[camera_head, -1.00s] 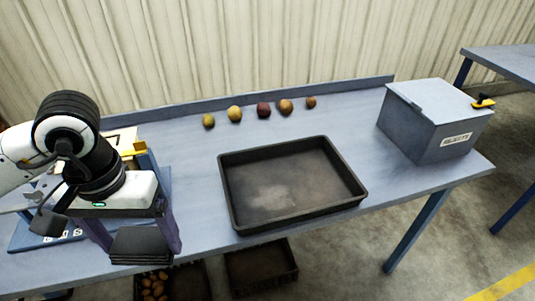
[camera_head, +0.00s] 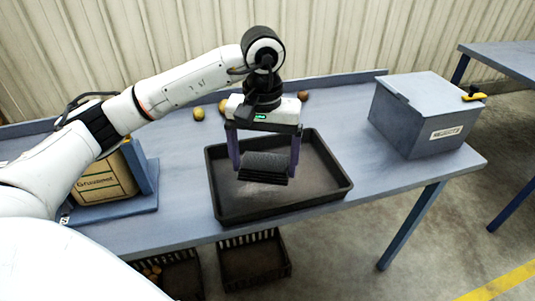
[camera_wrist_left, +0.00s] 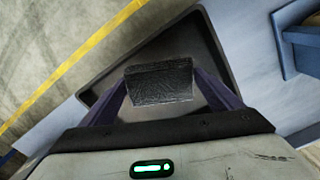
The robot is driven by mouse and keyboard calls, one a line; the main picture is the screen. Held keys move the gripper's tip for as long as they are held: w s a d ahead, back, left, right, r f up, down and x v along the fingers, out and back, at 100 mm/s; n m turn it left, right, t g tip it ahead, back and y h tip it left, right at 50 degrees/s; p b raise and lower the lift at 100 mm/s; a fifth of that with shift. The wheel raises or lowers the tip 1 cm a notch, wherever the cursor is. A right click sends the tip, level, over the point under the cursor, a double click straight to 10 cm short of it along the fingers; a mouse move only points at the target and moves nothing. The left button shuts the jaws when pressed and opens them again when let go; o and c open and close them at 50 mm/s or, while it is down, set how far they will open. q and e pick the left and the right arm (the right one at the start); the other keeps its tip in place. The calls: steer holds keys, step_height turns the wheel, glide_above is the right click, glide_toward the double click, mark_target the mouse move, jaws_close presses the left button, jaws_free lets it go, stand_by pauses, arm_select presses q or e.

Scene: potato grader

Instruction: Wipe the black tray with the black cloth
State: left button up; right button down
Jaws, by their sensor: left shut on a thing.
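The black tray (camera_head: 315,190) lies on the blue-grey table, with dusty marks on its floor. My left gripper (camera_head: 264,172) is over the left half of the tray, pointing down. It is shut on the folded black cloth (camera_head: 264,166), which spans between the two purple fingers. In the left wrist view the cloth (camera_wrist_left: 158,83) sits between the fingers with the tray (camera_wrist_left: 190,35) behind it. I cannot tell whether the cloth touches the tray floor. My right gripper is not in view.
A grey lidded box (camera_head: 420,115) with a label stands at the right. Potatoes (camera_head: 199,113) lie behind the tray, partly hidden by my arm. A cardboard box (camera_head: 104,180) in a blue stand is at the left. Dark crates (camera_head: 253,262) are below the table's front edge.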

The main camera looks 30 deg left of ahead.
mark_target(259, 152)
arm_select(q)
steer(key=shift+n, duration=0.9)
steer(key=w+a, duration=0.2)
steer(key=a, duration=0.1)
steer(key=shift+w+f, duration=0.25)
steer(key=shift+f, duration=0.15)
step_height(259, 152, down, 5)
steer(key=b, duration=0.3)
steer(key=shift+b, duration=0.4)
steer(key=shift+f, duration=0.35)
steer(key=shift+f, duration=0.15)
steer(key=shift+f+b, duration=0.25)
steer(key=shift+b, duration=0.2)
steer(key=shift+f, duration=0.1)
steer(key=shift+f+b, duration=0.45)
steer(key=shift+f, duration=0.05)
